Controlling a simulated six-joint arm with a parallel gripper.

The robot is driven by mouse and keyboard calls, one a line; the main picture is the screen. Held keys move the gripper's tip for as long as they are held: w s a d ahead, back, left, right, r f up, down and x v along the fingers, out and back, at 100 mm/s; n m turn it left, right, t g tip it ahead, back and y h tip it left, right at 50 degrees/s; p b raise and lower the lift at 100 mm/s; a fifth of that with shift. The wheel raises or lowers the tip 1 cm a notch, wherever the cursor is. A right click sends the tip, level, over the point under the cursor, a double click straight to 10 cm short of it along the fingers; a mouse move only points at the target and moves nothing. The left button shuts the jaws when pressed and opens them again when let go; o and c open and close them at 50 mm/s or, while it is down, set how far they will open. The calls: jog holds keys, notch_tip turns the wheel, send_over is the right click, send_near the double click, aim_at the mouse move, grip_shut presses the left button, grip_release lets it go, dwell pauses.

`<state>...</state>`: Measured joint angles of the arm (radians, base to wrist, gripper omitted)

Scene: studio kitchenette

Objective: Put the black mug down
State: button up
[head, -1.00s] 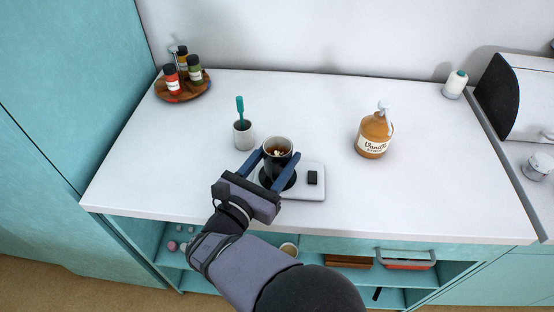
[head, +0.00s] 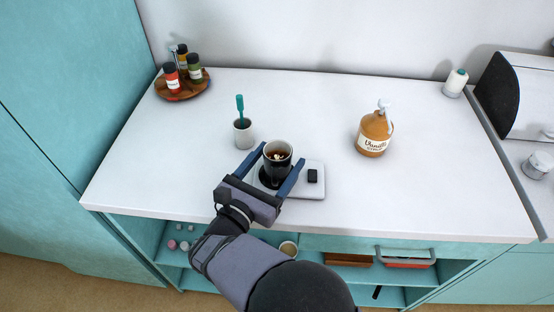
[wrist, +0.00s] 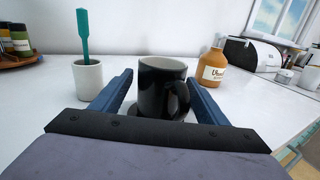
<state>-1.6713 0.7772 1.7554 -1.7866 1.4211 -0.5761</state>
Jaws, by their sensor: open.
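The black mug (head: 276,168) stands upright on the round dark plate of a small white scale (head: 312,191). It holds a brown drink with small pale pieces on top. My gripper (head: 278,167) is open, with one blue finger on each side of the mug. In the wrist view the black mug (wrist: 162,88) stands between the spread fingers, its handle on the right side near the right finger. A gap shows between the left finger and the mug; contact on the right cannot be told.
A white cup (head: 243,133) with a teal utensil stands close behind, to the left. A vanilla syrup bottle (head: 374,134) stands to the right. A round wooden tray (head: 183,91) with several spice jars is at the back left. The counter's (head: 430,195) right front is clear.

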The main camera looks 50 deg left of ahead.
aim_at(271, 169)
jog(key=shift+r, duration=0.15)
jog(key=shift+s, duration=0.15)
jog(key=b+v, duration=0.1)
jog(key=v, duration=0.6)
jog(key=shift+s+d+b, duration=0.1)
jog(key=shift+b, duration=0.2)
